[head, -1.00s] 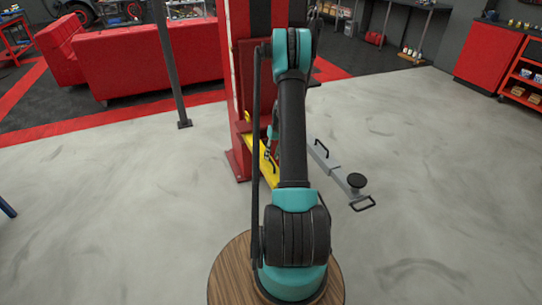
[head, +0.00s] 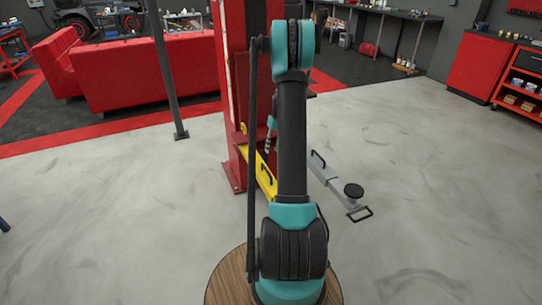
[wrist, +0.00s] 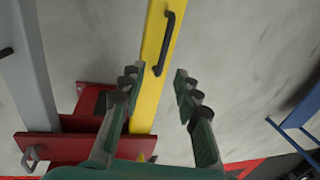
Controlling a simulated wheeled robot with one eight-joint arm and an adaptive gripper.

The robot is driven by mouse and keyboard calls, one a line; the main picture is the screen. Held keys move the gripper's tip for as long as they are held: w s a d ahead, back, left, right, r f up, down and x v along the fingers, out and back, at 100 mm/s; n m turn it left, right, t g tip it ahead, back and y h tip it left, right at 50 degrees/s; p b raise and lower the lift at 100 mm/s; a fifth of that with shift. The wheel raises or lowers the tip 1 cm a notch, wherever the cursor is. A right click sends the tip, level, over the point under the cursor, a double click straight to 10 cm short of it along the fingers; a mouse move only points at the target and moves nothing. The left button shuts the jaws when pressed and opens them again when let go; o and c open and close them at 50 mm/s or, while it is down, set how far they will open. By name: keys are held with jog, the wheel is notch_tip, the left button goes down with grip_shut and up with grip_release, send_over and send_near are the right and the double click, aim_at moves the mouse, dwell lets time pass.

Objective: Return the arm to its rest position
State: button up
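My arm (head: 292,140) stands upright in the middle of the head view, teal and black, on a round wooden-topped base. Its upper link rises to a teal elbow at the top. My gripper is mostly hidden behind the arm there. In the wrist view my gripper (wrist: 155,74) is open, with two dark green fingers apart and nothing between them. A yellow lift arm (wrist: 157,60) with a black handle shows beyond the fingers; I cannot tell how far away it is.
A red lift post (head: 232,100) with the yellow arm and a grey lift arm (head: 325,176) with a round pad stand just ahead. A thin dark post (head: 168,75) is to the left. Red sofas (head: 150,72) and a red cabinet (head: 471,68) are farther back. Grey floor is clear at both sides.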

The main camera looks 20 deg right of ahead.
jog(key=shift+d+r, duration=0.1)
jog(key=shift+r, duration=0.4)
